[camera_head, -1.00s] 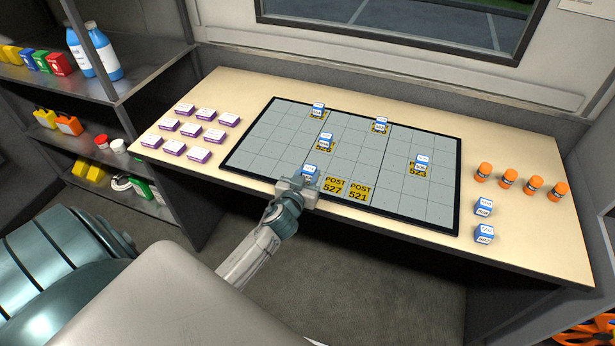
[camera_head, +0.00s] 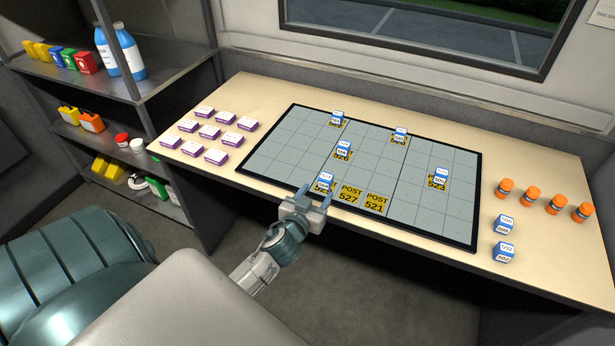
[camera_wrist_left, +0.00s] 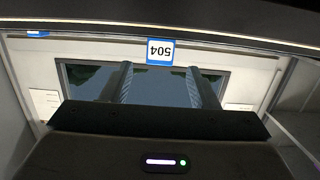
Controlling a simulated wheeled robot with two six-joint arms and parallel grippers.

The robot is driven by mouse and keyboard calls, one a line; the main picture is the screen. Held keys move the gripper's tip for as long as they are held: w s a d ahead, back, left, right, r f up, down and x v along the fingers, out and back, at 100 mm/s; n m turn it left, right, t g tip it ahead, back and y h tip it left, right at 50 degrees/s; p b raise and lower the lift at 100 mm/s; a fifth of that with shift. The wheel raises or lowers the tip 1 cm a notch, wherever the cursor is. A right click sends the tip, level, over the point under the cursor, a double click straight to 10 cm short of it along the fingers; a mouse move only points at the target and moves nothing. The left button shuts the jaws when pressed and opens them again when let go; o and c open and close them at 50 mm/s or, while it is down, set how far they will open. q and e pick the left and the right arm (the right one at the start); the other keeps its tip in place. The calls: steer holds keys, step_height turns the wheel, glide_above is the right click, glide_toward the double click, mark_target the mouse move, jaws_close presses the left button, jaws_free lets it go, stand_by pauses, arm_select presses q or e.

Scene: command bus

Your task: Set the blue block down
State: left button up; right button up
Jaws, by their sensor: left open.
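A blue block (camera_head: 325,183) with a white label stands at the near edge of the grey grid board (camera_head: 345,219), on a yellow post mark largely hidden beneath it. My left gripper (camera_head: 314,194) is open and empty just in front of it, fingers pointing toward it. In the left wrist view the block (camera_wrist_left: 160,51) shows its label 504 upside down, beyond and between the two spread fingertips (camera_wrist_left: 160,78). My right gripper is not in view.
Other blue blocks stand on the board (camera_head: 343,150). Yellow marks POST 527 (camera_head: 350,194) and POST 521 (camera_head: 375,202) are bare. Two more blue blocks (camera_head: 503,224) and several orange cylinders (camera_head: 530,196) stand at right, with purple-edged white blocks (camera_head: 209,132) at left.

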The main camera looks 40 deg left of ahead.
arm_select(q)
steer(key=b+v, duration=0.1)
steer(key=v, duration=0.5)
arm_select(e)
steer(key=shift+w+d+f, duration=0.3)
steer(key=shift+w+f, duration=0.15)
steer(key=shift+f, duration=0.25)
arm_select(q)
steer(key=s+f+m+g, duration=0.1)
steer(key=s+f+g, duration=0.15)
steer(key=f, duration=0.85)
steer(key=s+a+f+g+h, duration=0.1)
steer(key=s+f+g, duration=0.15)
steer(key=f, duration=0.85)
steer(key=s+f+m+g, duration=0.15)
steer(key=s+f, duration=0.25)
steer(key=f, duration=0.7)
steer(key=s+d+f+g+h, duration=0.1)
steer(key=s+f+g, duration=0.3)
steer(key=s+f, duration=0.7)
steer(key=s+d+f+g, duration=0.2)
steer(key=s+f+g, duration=0.2)
steer(key=s+f, duration=0.7)
steer(key=s, duration=0.7)
steer(key=shift+s+d+f+h, duration=0.15)
steer(key=shift+s+d+h, duration=0.05)
steer(key=shift+h, duration=0.2)
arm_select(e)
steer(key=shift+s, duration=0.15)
